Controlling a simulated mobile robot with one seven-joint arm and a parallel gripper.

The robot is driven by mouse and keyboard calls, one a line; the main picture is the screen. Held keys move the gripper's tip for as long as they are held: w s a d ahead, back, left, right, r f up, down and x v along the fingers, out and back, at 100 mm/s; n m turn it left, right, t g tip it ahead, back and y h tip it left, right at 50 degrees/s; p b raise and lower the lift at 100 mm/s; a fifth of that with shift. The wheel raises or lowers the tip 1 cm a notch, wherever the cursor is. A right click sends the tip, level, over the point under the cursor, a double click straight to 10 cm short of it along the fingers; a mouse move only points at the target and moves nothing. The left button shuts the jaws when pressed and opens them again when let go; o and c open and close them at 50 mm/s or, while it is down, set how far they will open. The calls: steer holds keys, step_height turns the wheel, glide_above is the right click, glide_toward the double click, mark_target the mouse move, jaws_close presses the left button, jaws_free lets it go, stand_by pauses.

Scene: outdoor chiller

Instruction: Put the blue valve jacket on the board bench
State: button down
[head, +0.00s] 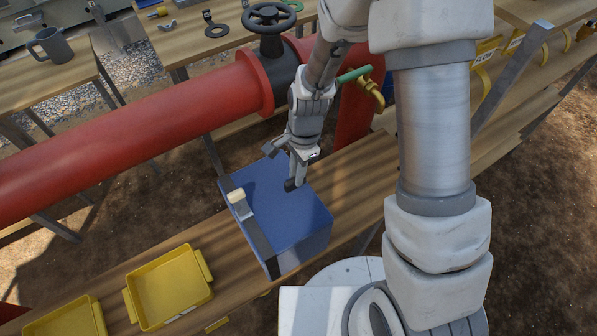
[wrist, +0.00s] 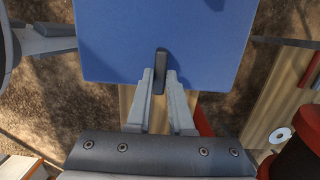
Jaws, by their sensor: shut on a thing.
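The blue valve jacket (head: 285,215) is a blue box-like block with a dark strap and a small pale block along its left side. It is over the board bench (head: 352,170), a long wooden plank running diagonally through the head view. I cannot tell whether the jacket rests on the planks or hangs just above them. My gripper (head: 294,183) points down at the jacket's top. In the wrist view, my gripper (wrist: 160,80) is shut on a dark tab of the blue jacket (wrist: 150,40). The jacket's underside is hidden.
Two yellow trays (head: 170,288) sit on the bench at lower left. A thick red pipe (head: 120,130) with a black handwheel (head: 270,17) runs behind the bench. A brass tap (head: 370,88) with a green handle is close to my arm. A grey mug (head: 50,45) stands on a back-left table.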

steer(key=c, duration=0.8)
jaws_free()
steer(key=s+d+r+n+t, duration=0.2)
steer(key=d+r+n, duration=0.15)
steer(key=r, duration=0.85)
steer(key=s+d+r+n+t, duration=0.15)
steer(key=d+r, duration=0.35)
steer(key=r, duration=0.8)
steer(key=s+d+r+n+t+h, duration=0.1)
steer(key=s+d+r+n+t, duration=0.2)
steer(key=s+d+r+n, duration=0.2)
steer(key=shift+s+d+r+n+p, duration=0.4)
steer(key=shift+s+n, duration=0.4)
steer(key=shift+s, duration=0.85)
